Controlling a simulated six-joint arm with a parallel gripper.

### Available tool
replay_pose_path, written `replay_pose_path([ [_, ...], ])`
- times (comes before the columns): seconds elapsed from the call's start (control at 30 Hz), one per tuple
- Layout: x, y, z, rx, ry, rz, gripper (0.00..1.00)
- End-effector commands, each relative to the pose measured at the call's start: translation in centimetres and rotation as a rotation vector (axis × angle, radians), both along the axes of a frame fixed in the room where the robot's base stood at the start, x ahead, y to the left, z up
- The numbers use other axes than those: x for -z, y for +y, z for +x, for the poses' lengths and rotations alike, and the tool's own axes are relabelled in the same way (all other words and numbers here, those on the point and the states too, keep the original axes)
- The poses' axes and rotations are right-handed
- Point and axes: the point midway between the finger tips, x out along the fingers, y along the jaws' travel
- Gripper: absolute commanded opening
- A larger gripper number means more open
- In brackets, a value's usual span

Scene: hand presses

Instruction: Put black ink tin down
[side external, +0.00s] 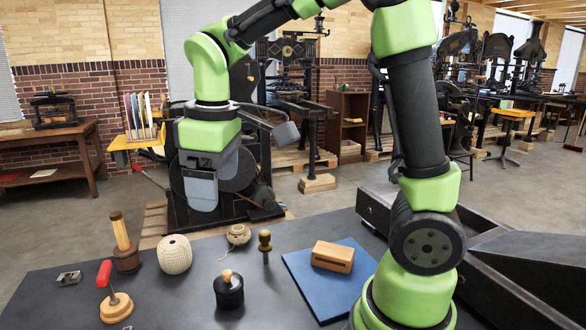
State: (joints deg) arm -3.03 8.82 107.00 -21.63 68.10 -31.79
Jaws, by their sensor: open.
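A round black tin with a pale wooden knob (229,292), which I take to be the black ink tin, stands upright on the dark tabletop (190,305) near its front middle. My gripper (202,193) hangs pointing down, above and behind the tin in the picture. The gripper is open and I see nothing held in it. It is clear of the tin. The gap between its fingers is hard to make out from this side.
A cream twine ball (174,255), a small twine coil (238,235), a wooden-handled stamp (265,245), a tall wooden-handled tool (124,245), a red-handled tool (115,305) and a metal piece (69,278) stand around. A wooden block (333,256) lies on a blue mat (312,290).

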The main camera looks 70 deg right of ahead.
Motion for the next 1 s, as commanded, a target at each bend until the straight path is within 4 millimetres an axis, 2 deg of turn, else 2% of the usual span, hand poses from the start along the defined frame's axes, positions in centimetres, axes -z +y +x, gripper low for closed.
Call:
replay_pose_path([
  [0.03, -1.4, 0.2, -1.6, 0.064, -0.062, 0.037, 0.83],
  [0.1, -2.8, 0.5, -3.7, 0.16, -0.141, 0.097, 0.83],
  [0.2, -4.0, 0.9, -6.8, 0.296, -0.245, 0.189, 0.83],
  [0.4, -4.5, 1.7, -11.4, 0.507, -0.394, 0.359, 0.83],
  [0.6, -4.2, 2.0, -13.0, 0.597, -0.452, 0.441, 0.83],
  [1.0, -4.1, 2.0, -13.1, 0.605, -0.453, 0.446, 0.83],
])
